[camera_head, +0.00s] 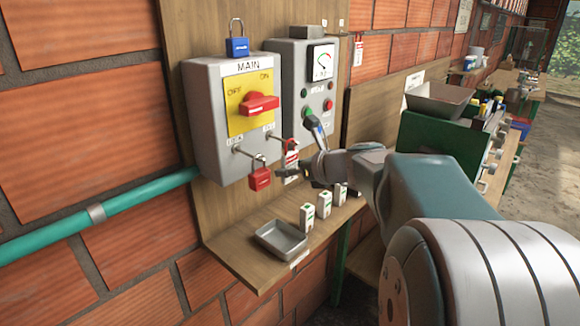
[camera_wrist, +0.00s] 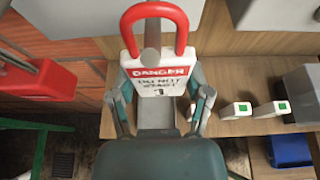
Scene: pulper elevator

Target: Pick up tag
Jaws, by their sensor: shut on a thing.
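The white tag (camera_wrist: 156,82) has a red band reading DANGER, the words DO NOT START and a red loop (camera_wrist: 155,18) at its top. In the wrist view a grey metal peg shows inside the loop. My gripper (camera_wrist: 162,105) has one finger on each side of the tag and is shut on it. In the head view the tag (camera_head: 291,160) is at the right-hand peg under the MAIN switch box (camera_head: 222,150), partly hidden by my gripper (camera_head: 299,154).
A red padlock (camera_head: 260,179) hangs at the left peg, close to my gripper. Below are a shelf with a grey tray (camera_head: 281,240) and several small white blocks (camera_head: 324,204). A blue padlock (camera_head: 237,46) sits above the box. A green machine (camera_head: 440,145) stands at right.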

